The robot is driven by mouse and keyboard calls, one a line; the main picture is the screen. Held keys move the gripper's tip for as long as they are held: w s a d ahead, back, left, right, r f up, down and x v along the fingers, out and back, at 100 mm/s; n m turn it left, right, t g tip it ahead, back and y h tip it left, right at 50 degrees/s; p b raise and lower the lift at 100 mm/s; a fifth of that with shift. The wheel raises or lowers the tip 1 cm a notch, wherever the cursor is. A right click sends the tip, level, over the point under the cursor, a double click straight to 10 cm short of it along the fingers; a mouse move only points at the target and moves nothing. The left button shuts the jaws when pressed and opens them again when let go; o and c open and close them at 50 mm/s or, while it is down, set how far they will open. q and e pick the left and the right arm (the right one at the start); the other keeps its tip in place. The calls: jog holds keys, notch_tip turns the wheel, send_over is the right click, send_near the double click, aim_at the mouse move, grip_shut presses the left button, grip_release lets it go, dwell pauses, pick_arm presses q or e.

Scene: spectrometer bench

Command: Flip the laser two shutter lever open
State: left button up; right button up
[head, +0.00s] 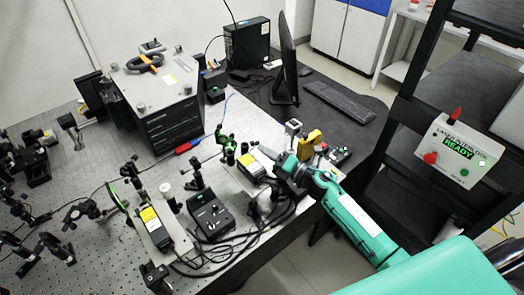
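My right arm comes in from the lower right, and its dark gripper (282,163) is over the right edge of the optical bench (110,262). It is beside a grey laser-like box with a yellow label (252,163); I cannot tell if they touch. The fingers are too small to show whether they are open. A second box with a yellow label (155,228) stands further left. I see no number on either box, and no shutter lever is clearly visible; the gripper may hide part of it. A yellow block (309,145) stands just right of the gripper. My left gripper is not in view.
A black control box (211,217) and loose cables lie in front of the gripper. A large dark grey instrument (165,110) stands behind. A monitor (287,60) and keyboard (339,102) are on the dark desk. An interlock box (459,151) reading "READY" hangs at right.

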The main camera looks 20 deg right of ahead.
jog(key=b+v, duration=0.3)
jog(key=v, duration=0.7)
jog(key=shift+a+f+b, duration=0.1)
jog(key=shift+f+b, duration=0.1)
jog(key=shift+b, duration=0.15)
jog(key=shift+v, duration=0.8)
jog(key=shift+r, duration=0.2)
